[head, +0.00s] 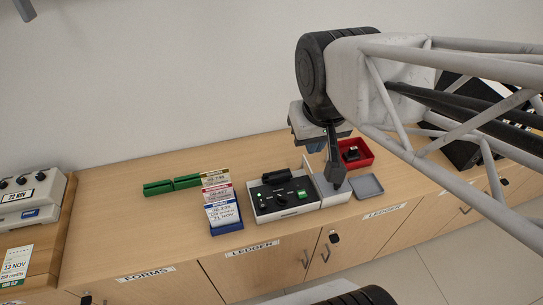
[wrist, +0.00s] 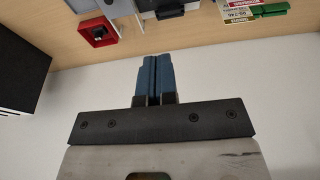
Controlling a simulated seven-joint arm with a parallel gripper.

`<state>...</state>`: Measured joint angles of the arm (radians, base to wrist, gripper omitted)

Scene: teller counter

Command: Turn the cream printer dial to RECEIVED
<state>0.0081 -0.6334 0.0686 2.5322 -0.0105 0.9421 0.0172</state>
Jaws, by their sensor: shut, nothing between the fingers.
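The printer (head: 286,213) is a pale box with a black top panel on the wooden counter. Its panel carries small knobs, a pale one (head: 264,199) among them, and a green button (head: 301,193). I cannot read the dial's marks or setting at this size. My gripper (head: 316,147) is above and behind the printer's right side, apart from it, partly hidden by my arm. In the wrist view its blue fingers (wrist: 153,62) are together with nothing between them. That view shows only part of the equipment at its top edge.
A red tray (head: 366,160) with a black object and a grey tray (head: 381,187) lie right of the printer. A blue card holder (head: 227,229) and green blocks (head: 158,188) lie left. Another pale machine (head: 28,196) stands far left. The counter's left middle is clear.

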